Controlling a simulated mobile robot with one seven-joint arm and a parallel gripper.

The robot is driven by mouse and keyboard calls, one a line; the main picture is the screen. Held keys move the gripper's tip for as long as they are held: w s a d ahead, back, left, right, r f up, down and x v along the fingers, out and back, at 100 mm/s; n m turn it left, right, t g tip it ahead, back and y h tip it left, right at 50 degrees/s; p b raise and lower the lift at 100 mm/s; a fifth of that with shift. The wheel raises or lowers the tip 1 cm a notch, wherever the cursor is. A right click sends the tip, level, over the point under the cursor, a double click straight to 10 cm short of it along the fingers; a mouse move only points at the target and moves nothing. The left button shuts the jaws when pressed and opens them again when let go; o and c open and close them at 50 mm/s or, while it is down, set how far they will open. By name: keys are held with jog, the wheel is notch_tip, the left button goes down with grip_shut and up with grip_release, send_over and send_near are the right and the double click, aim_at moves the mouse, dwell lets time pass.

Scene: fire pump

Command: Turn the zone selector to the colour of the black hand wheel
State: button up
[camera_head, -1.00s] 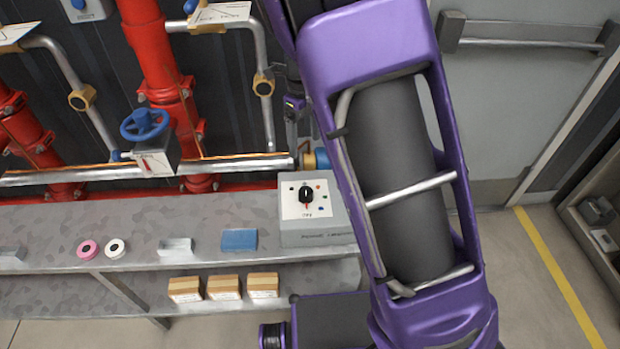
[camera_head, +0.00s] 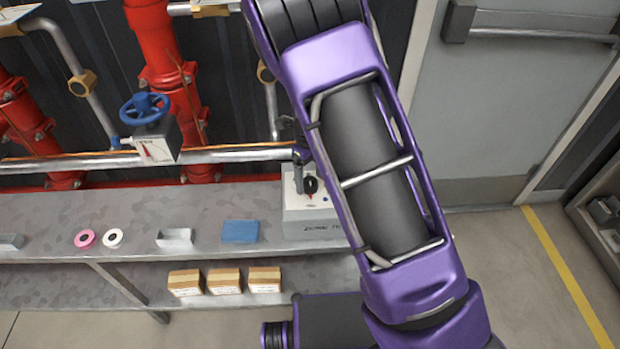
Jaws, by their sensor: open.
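The zone selector is a grey box (camera_head: 308,230) with a white top plate, standing at the right end of the shelf. Its black knob (camera_head: 311,185) has a red mark on its near side, and a blue dot (camera_head: 325,199) shows to its right. My gripper (camera_head: 299,180) is just above and left of the knob, with its finger over the left part of the plate. It is open; the rest of it is hidden behind my arm. I cannot tell whether it touches the knob. A blue hand wheel (camera_head: 145,108) sits on the pipe; no black hand wheel is visible.
The grey shelf (camera_head: 60,215) holds a pink ring (camera_head: 85,238), a white ring (camera_head: 113,238), a metal bracket (camera_head: 175,238) and a blue block (camera_head: 240,231). Several cartons (camera_head: 225,281) stand below. A horizontal pipe (camera_head: 235,154) and red pipes (camera_head: 165,60) run behind.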

grip_shut()
dwell(0.5)
